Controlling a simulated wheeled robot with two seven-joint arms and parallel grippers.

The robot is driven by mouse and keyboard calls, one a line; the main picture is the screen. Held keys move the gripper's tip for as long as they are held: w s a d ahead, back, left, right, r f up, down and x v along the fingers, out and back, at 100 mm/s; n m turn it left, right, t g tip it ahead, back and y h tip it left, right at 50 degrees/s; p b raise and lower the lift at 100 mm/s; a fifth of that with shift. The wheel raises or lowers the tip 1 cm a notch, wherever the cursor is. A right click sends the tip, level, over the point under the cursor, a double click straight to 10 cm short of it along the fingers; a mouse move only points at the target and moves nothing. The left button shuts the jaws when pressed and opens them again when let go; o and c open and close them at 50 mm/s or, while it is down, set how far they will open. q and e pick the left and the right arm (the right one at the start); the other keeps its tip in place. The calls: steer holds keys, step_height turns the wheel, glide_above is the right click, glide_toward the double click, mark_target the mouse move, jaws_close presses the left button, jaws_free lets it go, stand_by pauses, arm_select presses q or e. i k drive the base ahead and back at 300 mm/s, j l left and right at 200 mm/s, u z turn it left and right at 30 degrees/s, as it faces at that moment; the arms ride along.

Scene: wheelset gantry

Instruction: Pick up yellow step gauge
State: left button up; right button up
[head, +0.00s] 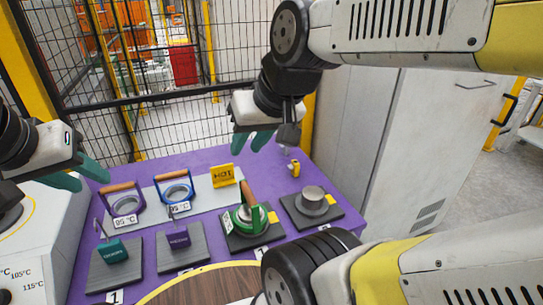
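A small yellow item (294,168) with a pale spot, likely the yellow step gauge, lies at the far right part of the purple table (210,160). Its shape is too small to make out well. My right gripper (251,139) hangs above the far side of the table, left of the yellow item and apart from it. Its two teal fingers are spread with nothing between them. My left gripper (82,176) is at the left edge of the table, far from the yellow item. Its teal fingers are apart and empty.
A yellow HOT sign (222,175) and two wooden-handled rings stand at the back left. Dark plates hold a green-based handled tool (250,217), a grey cylinder (313,197) and labelled blocks (112,252). A mesh fence (150,115) and grey cabinet (385,140) stand beyond the table.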

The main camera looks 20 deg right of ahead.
mark_target(294, 166)
steer(key=l, duration=0.85)
steer(key=l+u, duration=0.15)
steer(key=l, duration=0.7)
steer(key=k+l, duration=0.1)
steer(key=l, duration=0.75)
steer(key=u, duration=1.05)
